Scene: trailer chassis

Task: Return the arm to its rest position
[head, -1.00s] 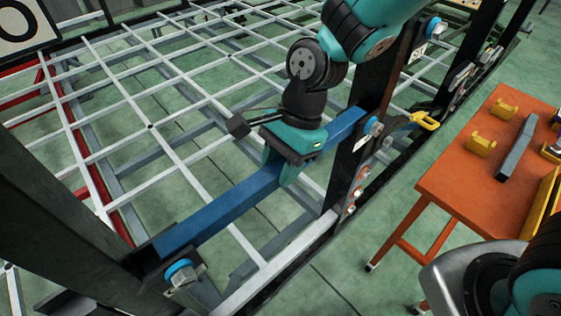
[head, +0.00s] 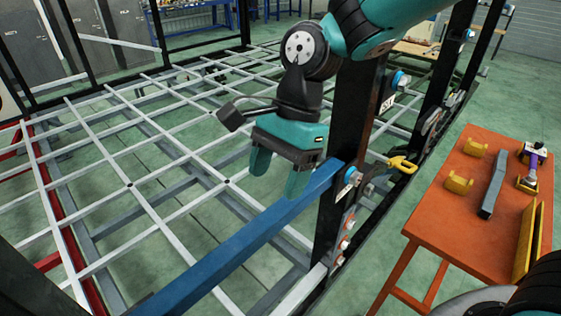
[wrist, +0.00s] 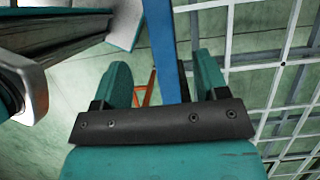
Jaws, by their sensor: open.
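My gripper (head: 278,178) is teal with a dark bracket. It is open and empty, fingers pointing down. It hangs close to the blue crossbar (head: 232,245), near that bar's right end. In the head view the right fingertip overlaps the bar's far edge; I cannot tell whether it touches. In the wrist view the blue crossbar (wrist: 167,50) runs between the two spread fingers, beyond them. The bar's right end meets a black upright post (head: 348,150). Its left end runs out of the head view at the bottom.
A white grid frame (head: 130,185) lies behind the bar. An orange table (head: 450,225) at right holds yellow brackets (head: 459,183), a grey bar (head: 492,185) and a purple-handled tool (head: 531,165). A yellow handle (head: 402,165) sticks out beside the post. Open floor lies between post and table.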

